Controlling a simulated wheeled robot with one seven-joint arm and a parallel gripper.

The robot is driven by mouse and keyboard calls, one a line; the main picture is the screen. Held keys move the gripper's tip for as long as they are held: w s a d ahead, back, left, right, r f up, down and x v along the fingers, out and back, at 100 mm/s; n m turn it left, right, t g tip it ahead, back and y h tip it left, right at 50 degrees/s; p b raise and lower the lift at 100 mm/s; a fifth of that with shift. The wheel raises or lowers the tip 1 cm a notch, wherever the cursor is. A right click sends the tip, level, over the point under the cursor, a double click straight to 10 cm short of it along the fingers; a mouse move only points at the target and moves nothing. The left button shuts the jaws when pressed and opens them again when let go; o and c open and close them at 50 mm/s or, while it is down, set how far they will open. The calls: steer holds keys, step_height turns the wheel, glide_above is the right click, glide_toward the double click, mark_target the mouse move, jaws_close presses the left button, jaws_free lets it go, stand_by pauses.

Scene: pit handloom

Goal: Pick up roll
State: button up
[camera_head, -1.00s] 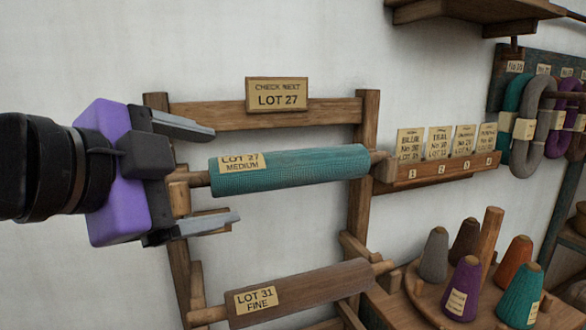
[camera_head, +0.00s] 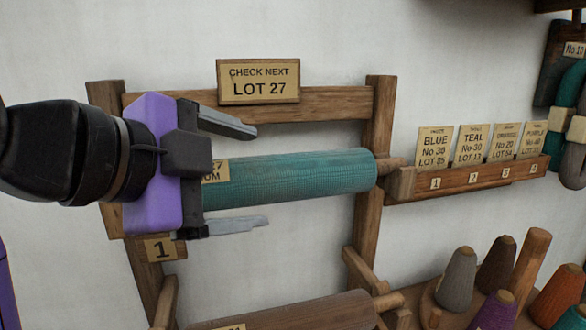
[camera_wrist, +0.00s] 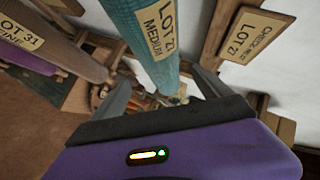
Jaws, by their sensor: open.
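The teal roll (camera_head: 290,178) rests level on the upper part of a wooden wall rack. Its label is partly hidden by my gripper in the head view. In the wrist view the roll (camera_wrist: 150,45) reads "LOT 27 MEDIUM" and runs between my fingers' directions. My gripper (camera_head: 240,177) is open at the roll's left end, one finger above and one below it in the head view. I see no clear contact. The wrist view also shows my fingers (camera_wrist: 165,92) apart.
A sign (camera_head: 258,82) reading "CHECK NEXT LOT 27" hangs above on the rack (camera_head: 340,103). A brown roll (camera_head: 300,312) lies below. A card holder (camera_head: 470,180) stands right of the roll, with yarn cones (camera_head: 458,278) lower right. A number 1 tag (camera_head: 160,248) is below my gripper.

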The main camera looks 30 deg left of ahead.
mark_target(279, 177)
steer(key=shift+w+f, duration=0.15)
steer(key=shift+w, duration=0.55)
steer(key=p+x, duration=0.1)
steer(key=x, duration=0.2)
steer(key=p+x, duration=0.2)
steer(key=x, duration=0.2)
steer(key=shift+a, duration=0.25)
steer(key=shift+s, duration=0.1)
jaws_close()
